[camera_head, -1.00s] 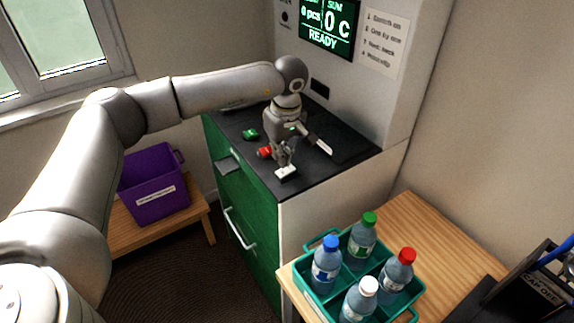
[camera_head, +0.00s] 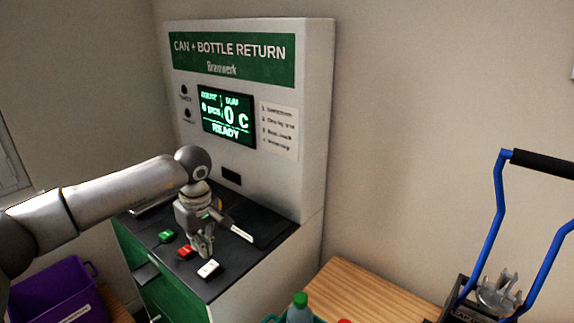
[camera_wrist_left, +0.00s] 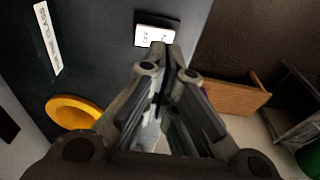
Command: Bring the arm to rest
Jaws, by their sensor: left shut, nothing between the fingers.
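My left arm (camera_head: 130,192) reaches in from the left over the dark counter of the return machine (camera_head: 315,150). My left gripper (camera_head: 205,253) points down, shut and empty, just above or beside a white switch block (camera_head: 208,269); I cannot tell if they touch. The left wrist view shows the closed fingertips (camera_wrist_left: 166,50) close to that white block (camera_wrist_left: 155,33), which carries small dark lettering. My right gripper is not in view.
Green (camera_head: 166,236) and red (camera_head: 186,252) blocks sit near the gripper on the counter. A purple bin (camera_head: 50,292) stands lower left. A blue-framed cart (camera_head: 497,200) stands right.

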